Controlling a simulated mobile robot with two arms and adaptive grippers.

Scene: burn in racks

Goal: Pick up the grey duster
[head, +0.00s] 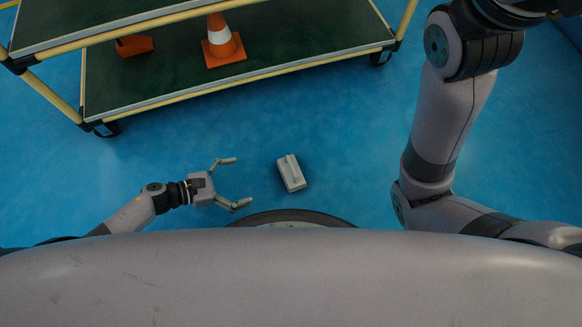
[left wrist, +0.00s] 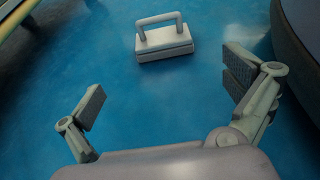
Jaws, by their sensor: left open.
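The grey duster (head: 291,173) lies on the blue floor, just in front of my base in the head view. It is a small block with a raised handle on top. In the left wrist view the duster (left wrist: 165,45) shows ahead of the fingers, handle up. My left gripper (head: 235,181) is open and empty, to the left of the duster, with its fingers pointing toward it and a gap between. In the left wrist view its two fingers (left wrist: 163,89) are spread wide. My right arm shows at the right of the head view, but its gripper is out of the picture.
A trolley with dark green shelves (head: 150,85) and yellow posts stands at the back. An orange and white cone (head: 222,45) and an orange object (head: 133,45) are on its lower shelf. The blue floor around the duster is clear, apart from my round base close by.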

